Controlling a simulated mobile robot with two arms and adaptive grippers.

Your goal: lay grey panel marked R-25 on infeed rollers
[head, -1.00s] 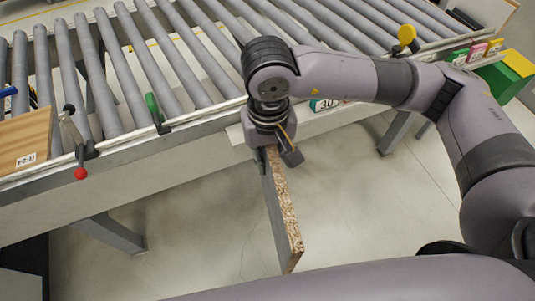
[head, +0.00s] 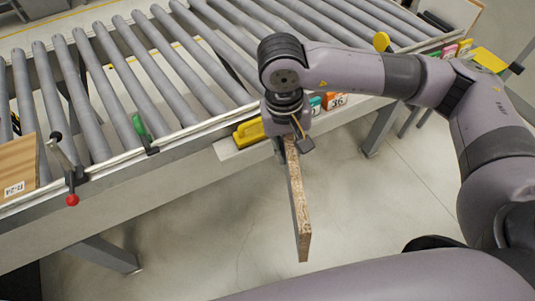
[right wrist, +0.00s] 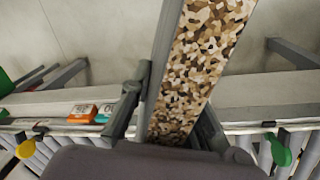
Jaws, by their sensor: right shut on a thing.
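My right gripper (head: 289,145) is shut on a panel (head: 299,200) with a speckled chipboard edge and a grey face, in front of the roller conveyor. The panel hangs on edge below the gripper, over the floor, clear of the rollers. In the right wrist view the panel (right wrist: 190,70) runs up between the two fingers (right wrist: 175,120). No label on it is readable. The infeed rollers (head: 150,90) are grey, parallel and bare in the middle. My left gripper is not in view.
A wood panel with a label reading about R-24 (head: 18,178) stands at the left. A red-knobbed lever clamp (head: 70,180), a green lever (head: 142,130) and a yellow knob (head: 381,41) line the conveyor's near rail. A yellow item (head: 249,133) and coloured boxes (head: 335,100) sit along its front ledge.

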